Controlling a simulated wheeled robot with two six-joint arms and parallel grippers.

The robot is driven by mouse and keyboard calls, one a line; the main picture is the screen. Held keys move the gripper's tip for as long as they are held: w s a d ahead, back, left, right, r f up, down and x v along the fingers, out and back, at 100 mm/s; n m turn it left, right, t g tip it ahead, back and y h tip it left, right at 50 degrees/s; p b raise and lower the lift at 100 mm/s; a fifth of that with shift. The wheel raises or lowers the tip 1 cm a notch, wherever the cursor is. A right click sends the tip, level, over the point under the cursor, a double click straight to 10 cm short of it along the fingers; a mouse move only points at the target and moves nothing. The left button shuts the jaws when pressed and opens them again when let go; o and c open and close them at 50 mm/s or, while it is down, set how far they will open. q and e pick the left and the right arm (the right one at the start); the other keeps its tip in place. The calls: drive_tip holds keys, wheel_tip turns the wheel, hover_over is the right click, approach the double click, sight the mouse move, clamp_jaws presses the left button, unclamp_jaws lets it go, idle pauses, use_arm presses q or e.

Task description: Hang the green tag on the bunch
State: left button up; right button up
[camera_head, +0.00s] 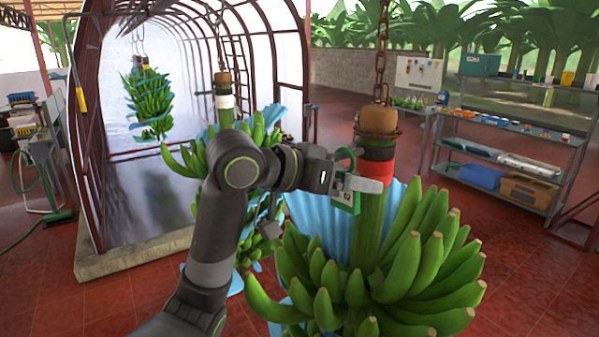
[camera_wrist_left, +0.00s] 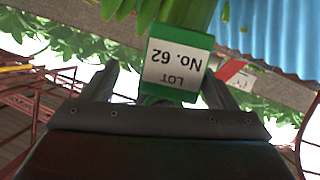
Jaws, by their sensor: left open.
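The green tag (camera_wrist_left: 177,62) has a white label reading "LOT No. 62", upside down in the left wrist view. In the head view the tag (camera_head: 343,202) is against the left side of the near bunch's stem (camera_head: 368,222), with a green loop above it. I cannot tell whether the loop goes round the stem. My left gripper (camera_head: 354,184) is open, its fingers on either side of the tag in the left wrist view (camera_wrist_left: 160,84). The near bunch (camera_head: 390,275) of green bananas hangs below. My right gripper is not in view.
The near stem has red and black bands (camera_head: 376,160) and hangs from a chain (camera_head: 383,50). Blue sheeting (camera_head: 320,220) hangs behind it. Other bunches (camera_head: 150,100) hang at the left by a hooped frame. A shelf rack (camera_head: 510,125) stands at the right.

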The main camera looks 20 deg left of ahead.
use_arm(q)
drive_tip(key=b+v, duration=0.6)
drive_tip(key=v, duration=1)
drive_tip(key=shift+s+a, duration=0.25)
